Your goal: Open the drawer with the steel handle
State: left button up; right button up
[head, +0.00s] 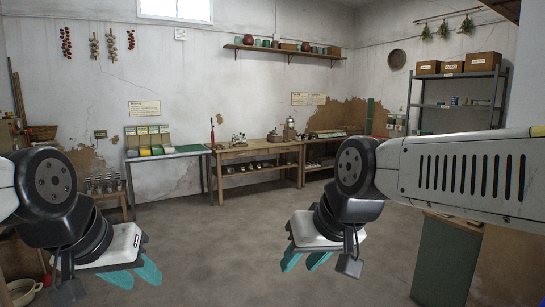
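I cannot make out a drawer with a steel handle in the head view. A wooden workbench (258,152) stands against the back wall, with small items on its top and on a lower shelf; any handle on its front is too small to tell. A green cabinet (443,262) with a wooden top stands at the lower right, partly behind my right arm; no handle shows on it. My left gripper (135,276) hangs at the lower left, its teal fingers apart and empty. My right gripper (304,264) hangs at lower centre, also open and empty, touching nothing.
A grey-topped table (178,153) with seed-like packets stands left of the workbench. A metal shelf unit (456,106) with cardboard boxes is at the right. A basin (22,292) sits at the lower left. The concrete floor (225,235) in the middle is clear.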

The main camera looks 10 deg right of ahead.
aim_at(236, 152)
jog(key=z, duration=0.1)
jog(key=i+u, duration=0.1)
jog(key=i, duration=6.95)
jog(key=i+u, duration=0.15)
jog(key=i, duration=0.35)
jog(key=i+l+u, duration=0.15)
jog(key=i, duration=0.35)
jog(key=i+l+u, duration=0.15)
jog(key=i, duration=0.35)
